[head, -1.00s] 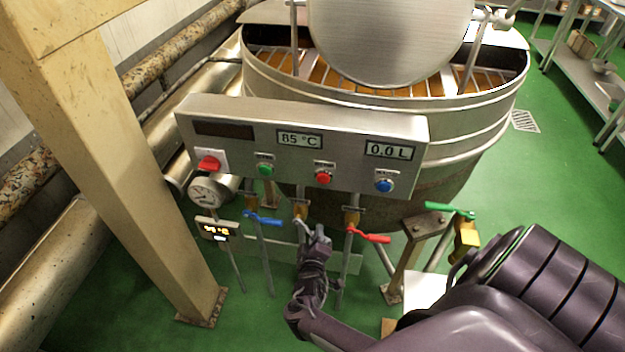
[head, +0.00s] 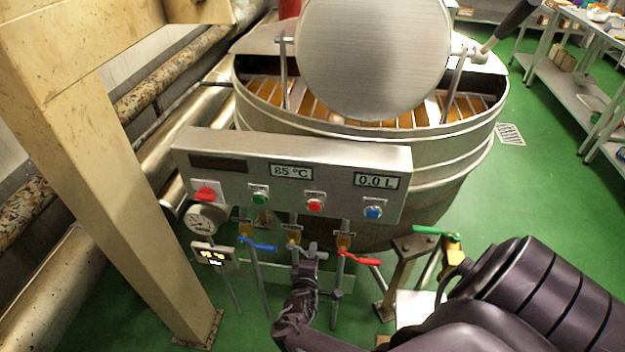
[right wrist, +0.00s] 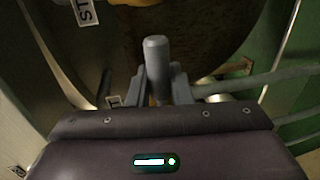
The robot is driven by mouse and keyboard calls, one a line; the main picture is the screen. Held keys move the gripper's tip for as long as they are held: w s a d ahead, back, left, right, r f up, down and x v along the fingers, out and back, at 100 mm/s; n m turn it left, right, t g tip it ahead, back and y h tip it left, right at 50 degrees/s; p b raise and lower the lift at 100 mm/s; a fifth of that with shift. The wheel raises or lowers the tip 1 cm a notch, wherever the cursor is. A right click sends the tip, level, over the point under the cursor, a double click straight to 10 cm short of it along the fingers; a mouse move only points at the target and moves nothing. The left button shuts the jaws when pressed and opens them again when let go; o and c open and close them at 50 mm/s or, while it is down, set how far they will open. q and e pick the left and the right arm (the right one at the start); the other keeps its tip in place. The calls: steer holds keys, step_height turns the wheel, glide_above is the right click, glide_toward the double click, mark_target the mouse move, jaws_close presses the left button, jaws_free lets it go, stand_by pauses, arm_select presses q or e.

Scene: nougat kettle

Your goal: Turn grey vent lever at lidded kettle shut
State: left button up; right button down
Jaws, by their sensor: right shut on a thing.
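The lidded kettle (head: 440,160) stands behind a steel control panel (head: 230,180), with its round lid (head: 375,55) tilted up. Under the panel is a row of valves with blue, grey and red levers. My right gripper (head: 306,258) is at the middle valve, between the blue lever (head: 258,245) and the red lever (head: 360,259). In the right wrist view the grey vent lever (right wrist: 156,62) is a rounded grey bar between my two fingers, and my right gripper (right wrist: 160,85) is shut on it. In the head view my fingers partly hide the lever. My left gripper is out of view.
A beige post (head: 125,190) and pipes (head: 160,95) stand at the left. A gauge (head: 203,218) hangs at the panel's left. Shelves (head: 590,95) stand far right, with open green floor before them.

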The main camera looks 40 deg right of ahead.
steer(key=c, duration=1.4)
jaws_free()
steer(key=shift+o, duration=0.2)
steer(key=shift+a, duration=0.1)
steer(key=v, duration=0.7)
steer(key=shift+s+a+r+p, duration=0.15)
steer(key=shift+s+a+p, duration=0.05)
steer(key=shift+s+p, duration=0.1)
